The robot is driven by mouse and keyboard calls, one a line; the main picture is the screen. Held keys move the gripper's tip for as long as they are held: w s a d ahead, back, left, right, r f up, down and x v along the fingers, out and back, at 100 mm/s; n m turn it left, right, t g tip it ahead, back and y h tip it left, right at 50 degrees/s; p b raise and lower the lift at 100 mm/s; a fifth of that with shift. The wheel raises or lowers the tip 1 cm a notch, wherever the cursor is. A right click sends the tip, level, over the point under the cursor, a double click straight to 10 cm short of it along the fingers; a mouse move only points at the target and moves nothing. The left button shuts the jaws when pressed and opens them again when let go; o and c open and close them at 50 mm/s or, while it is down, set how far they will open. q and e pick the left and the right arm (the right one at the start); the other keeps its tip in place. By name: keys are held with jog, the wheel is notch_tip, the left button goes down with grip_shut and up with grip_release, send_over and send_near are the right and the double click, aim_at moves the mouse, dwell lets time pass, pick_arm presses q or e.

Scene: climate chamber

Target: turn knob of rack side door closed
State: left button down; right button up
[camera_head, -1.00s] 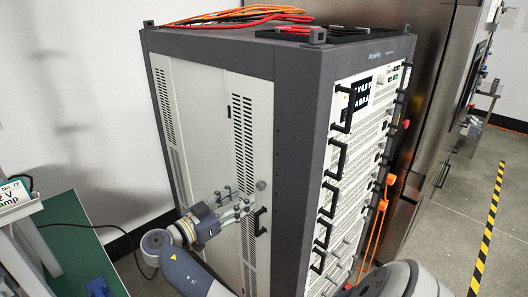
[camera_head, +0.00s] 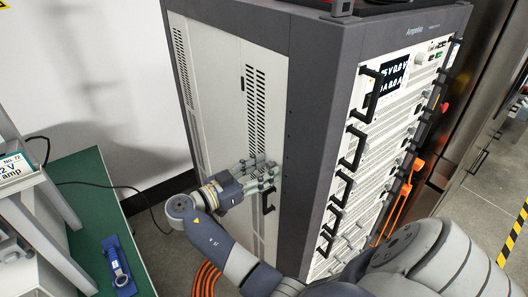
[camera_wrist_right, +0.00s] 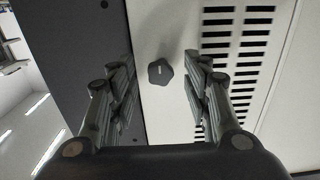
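The rack side door (camera_head: 218,85) is a pale panel with dark vent slots on the left face of the grey rack (camera_head: 310,80). It looks flush with the frame. The knob (camera_wrist_right: 160,72) is a small dark lobed star knob near the door edge, clear in the right wrist view. My right gripper (camera_head: 268,172) is at the door beside the black handle (camera_head: 268,202). In the wrist view my right gripper (camera_wrist_right: 160,80) is open, with a finger on each side of the knob and visible gaps. My left gripper is out of view.
A green-topped table (camera_head: 75,220) stands at the left with a blue object (camera_head: 120,265) on it. Orange cables (camera_head: 205,280) hang low by the rack. The rack front has black handles and a lit display (camera_head: 393,78). Open floor lies right of the rack.

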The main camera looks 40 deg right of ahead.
grip_shut()
